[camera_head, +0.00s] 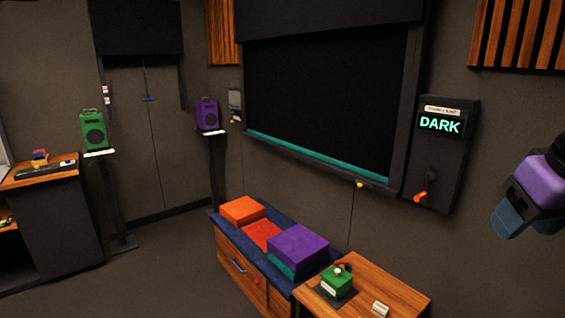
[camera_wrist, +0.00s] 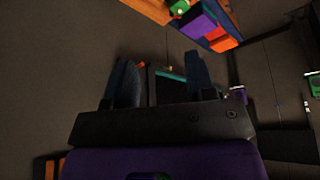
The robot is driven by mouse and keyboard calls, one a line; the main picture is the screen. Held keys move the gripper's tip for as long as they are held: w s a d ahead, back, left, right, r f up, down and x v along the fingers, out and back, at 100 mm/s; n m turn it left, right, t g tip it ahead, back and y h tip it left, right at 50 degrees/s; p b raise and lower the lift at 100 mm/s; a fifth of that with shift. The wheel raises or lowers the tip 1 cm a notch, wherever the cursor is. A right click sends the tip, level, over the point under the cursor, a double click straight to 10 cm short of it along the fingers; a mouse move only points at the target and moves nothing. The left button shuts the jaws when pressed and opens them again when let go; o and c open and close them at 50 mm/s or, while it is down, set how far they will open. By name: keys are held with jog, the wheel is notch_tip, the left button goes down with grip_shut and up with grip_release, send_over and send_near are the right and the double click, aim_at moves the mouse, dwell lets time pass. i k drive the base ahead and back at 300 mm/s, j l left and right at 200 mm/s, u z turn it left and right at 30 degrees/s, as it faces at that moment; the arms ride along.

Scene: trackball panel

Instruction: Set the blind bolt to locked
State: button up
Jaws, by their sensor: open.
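A large dark blind (camera_head: 325,85) with a teal bottom bar (camera_head: 315,160) fills a framed opening in the wall. A small yellow fitting (camera_head: 360,184) sits at the frame's lower edge, with a cord hanging below; I cannot tell whether it is the bolt or how it is set. Right of the blind, a black wall panel (camera_head: 445,150) shows "DARK" above an orange-tipped lever (camera_head: 420,196) pointing down-left. My gripper (camera_head: 510,214), with a purple body and blue fingers, is at the far right, apart from the panel. In the wrist view my gripper (camera_wrist: 162,78) is open and empty.
A wooden table (camera_head: 405,293) with a green button box (camera_head: 338,279) stands below the panel. A bench (camera_head: 232,256) with orange and purple cushions runs under the blind. Green (camera_head: 94,130) and purple (camera_head: 207,115) speakers stand at left. Floor at centre left is clear.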

aim_at(360, 184)
jog(key=u, duration=0.4)
jog(key=i+j+u, duration=0.2)
jog(key=u, duration=0.25)
jog(key=i+u, duration=0.45)
jog(key=i, duration=3.6)
jog(key=i+j+z, duration=0.1)
jog(key=i+z, duration=0.4)
jog(key=i+j+z, duration=0.25)
jog(key=i+z, duration=0.2)
jog(key=z, duration=3.55)
jog(key=i+l, duration=0.2)
jog(key=i+l+u, duration=0.15)
jog(key=l, duration=0.2)
jog(key=i, duration=0.05)
